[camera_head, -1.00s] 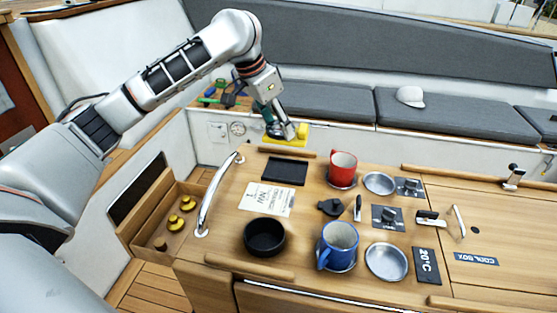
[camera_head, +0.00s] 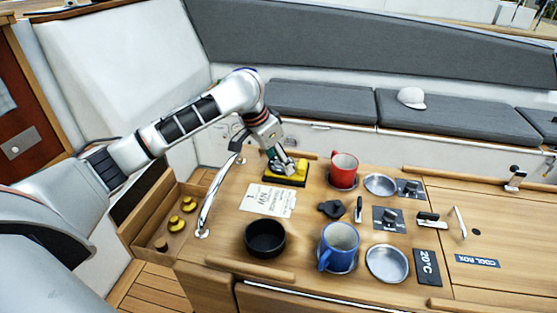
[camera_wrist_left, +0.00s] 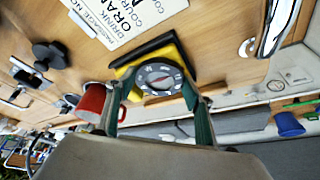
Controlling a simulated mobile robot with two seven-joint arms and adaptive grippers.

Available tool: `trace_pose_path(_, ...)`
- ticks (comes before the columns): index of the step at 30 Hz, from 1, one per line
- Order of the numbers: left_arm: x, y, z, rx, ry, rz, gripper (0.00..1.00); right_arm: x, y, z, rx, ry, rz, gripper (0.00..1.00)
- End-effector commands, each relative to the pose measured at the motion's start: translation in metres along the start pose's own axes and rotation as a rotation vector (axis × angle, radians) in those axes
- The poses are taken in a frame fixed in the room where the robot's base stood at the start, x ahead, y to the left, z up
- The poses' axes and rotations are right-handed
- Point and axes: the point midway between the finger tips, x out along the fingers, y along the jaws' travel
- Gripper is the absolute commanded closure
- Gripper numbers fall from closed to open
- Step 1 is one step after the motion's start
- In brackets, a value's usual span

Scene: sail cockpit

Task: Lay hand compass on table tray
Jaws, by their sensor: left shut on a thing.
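The hand compass (camera_head: 298,173) is yellow with a round dial. In the left wrist view its dial (camera_wrist_left: 160,77) faces the camera and its yellow body shows behind. My left gripper (camera_head: 284,165) is shut on it, with a green finger on each side of the dial. The table tray is a flat black rectangle (camera_head: 284,184) at the back left of the tabletop. The compass is over it, largely covering it. The tray's dark edge also shows in the left wrist view (camera_wrist_left: 153,46). I cannot tell whether compass and tray touch. My right gripper is not in view.
A red mug (camera_head: 343,169) stands right of the tray. A white printed card (camera_head: 267,200) lies in front of it, with a black bowl (camera_head: 265,238) farther forward. A blue mug (camera_head: 338,246) stands front right. A steel rail (camera_head: 214,200) edges the table's left side.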

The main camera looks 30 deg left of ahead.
Motion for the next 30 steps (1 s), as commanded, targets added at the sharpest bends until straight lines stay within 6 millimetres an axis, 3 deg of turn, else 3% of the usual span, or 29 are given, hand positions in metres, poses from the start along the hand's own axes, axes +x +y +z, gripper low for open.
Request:
trace_pose_path(5, 0.002, 0.000, 0.001, -0.001, 0.001, 0.001, 0.92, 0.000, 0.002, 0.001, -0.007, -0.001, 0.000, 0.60)
trace_pose_path(6, 0.002, 0.000, 0.001, -0.001, 0.000, 0.001, 0.41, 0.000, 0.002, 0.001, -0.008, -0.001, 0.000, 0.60)
trace_pose_path(7, 0.002, 0.000, 0.001, -0.001, 0.000, 0.001, 0.33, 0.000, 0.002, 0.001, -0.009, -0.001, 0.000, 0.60)
trace_pose_path(20, -0.002, -0.001, -0.001, 0.001, 0.000, -0.001, 0.31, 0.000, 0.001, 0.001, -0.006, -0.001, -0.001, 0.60)
trace_pose_path(23, -0.014, -0.001, -0.001, 0.001, 0.003, -0.003, 0.31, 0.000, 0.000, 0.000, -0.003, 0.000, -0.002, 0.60)
trace_pose_path(30, -0.063, -0.001, -0.001, 0.002, 0.004, -0.004, 0.31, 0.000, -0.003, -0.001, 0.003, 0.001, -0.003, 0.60)
